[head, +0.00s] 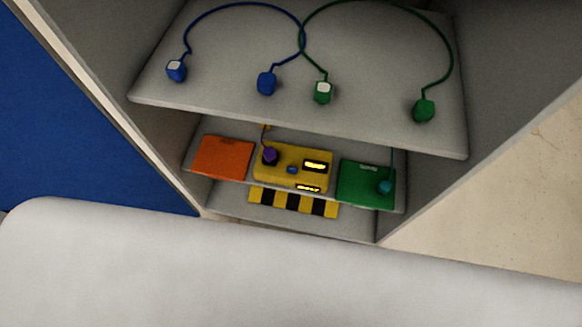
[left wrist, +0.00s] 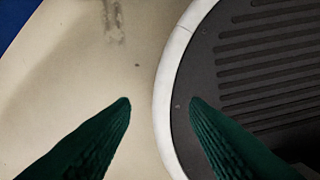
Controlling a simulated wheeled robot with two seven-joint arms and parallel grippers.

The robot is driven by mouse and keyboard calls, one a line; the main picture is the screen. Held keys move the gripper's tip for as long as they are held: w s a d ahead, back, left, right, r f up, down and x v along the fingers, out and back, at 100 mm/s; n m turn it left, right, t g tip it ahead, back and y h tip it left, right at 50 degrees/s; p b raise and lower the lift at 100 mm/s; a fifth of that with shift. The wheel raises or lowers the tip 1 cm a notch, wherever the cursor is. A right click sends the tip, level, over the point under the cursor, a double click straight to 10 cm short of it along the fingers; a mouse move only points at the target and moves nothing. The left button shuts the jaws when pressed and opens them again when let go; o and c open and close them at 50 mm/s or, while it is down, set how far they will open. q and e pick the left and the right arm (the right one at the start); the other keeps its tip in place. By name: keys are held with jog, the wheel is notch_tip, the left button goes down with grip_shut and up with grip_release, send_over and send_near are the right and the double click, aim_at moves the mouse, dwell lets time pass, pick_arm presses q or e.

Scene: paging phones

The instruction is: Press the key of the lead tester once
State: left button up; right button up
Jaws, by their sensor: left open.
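The lead tester (head: 262,178) is a yellow box on the middle shelf in the head view. A small blue key (head: 292,169) is on its top face, left of a lit display (head: 316,166). A second lit strip (head: 308,188) is on its front edge. A purple plug (head: 270,155) with a thin lead is at its left end. My left gripper (left wrist: 160,101) shows only in the left wrist view. Its dark green fingers are apart with nothing between them, above the floor, away from the shelves. My right gripper is in neither view.
An orange pad (head: 222,156) and a green pad (head: 360,183) flank the tester; a teal plug (head: 385,186) is on the green one. The upper shelf (head: 225,60) overhangs, with blue (head: 266,83) and green (head: 423,110) leads. A striped yellow-black strip (head: 273,200) lies below.

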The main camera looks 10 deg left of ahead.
pick_arm(q)
grip_shut()
dwell(1.4)
